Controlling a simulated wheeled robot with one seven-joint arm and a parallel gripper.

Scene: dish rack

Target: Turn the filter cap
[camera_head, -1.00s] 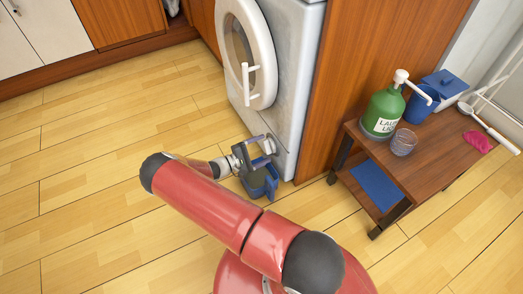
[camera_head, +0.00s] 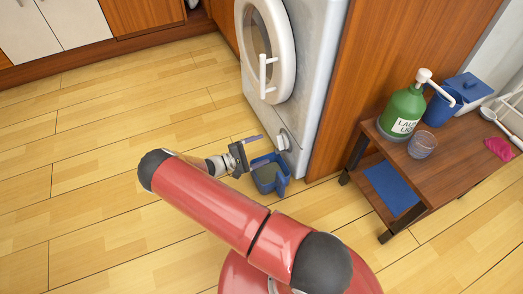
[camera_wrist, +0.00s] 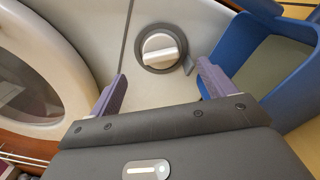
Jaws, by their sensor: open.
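The filter cap (camera_head: 284,140) is a round knob low on the front of the washing machine (camera_head: 307,75). In the wrist view, the cap (camera_wrist: 160,47) is a white disc with a raised bar across it, inside a dark ring. The bar lies nearly level, slightly tilted. My gripper (camera_head: 243,154) is a little left of the cap in the head view, apart from it. In the wrist view, my gripper (camera_wrist: 162,72) has its two purple fingers spread wide with nothing between them, and the cap shows beyond the gap.
A blue open container (camera_head: 265,181) stands on the floor below the cap, beside my gripper; it also fills the right of the wrist view (camera_wrist: 246,58). The white round door (camera_head: 288,68) is above. A wooden cart (camera_head: 440,185) with a green laundry bottle (camera_head: 402,111) stands right. Floor left is clear.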

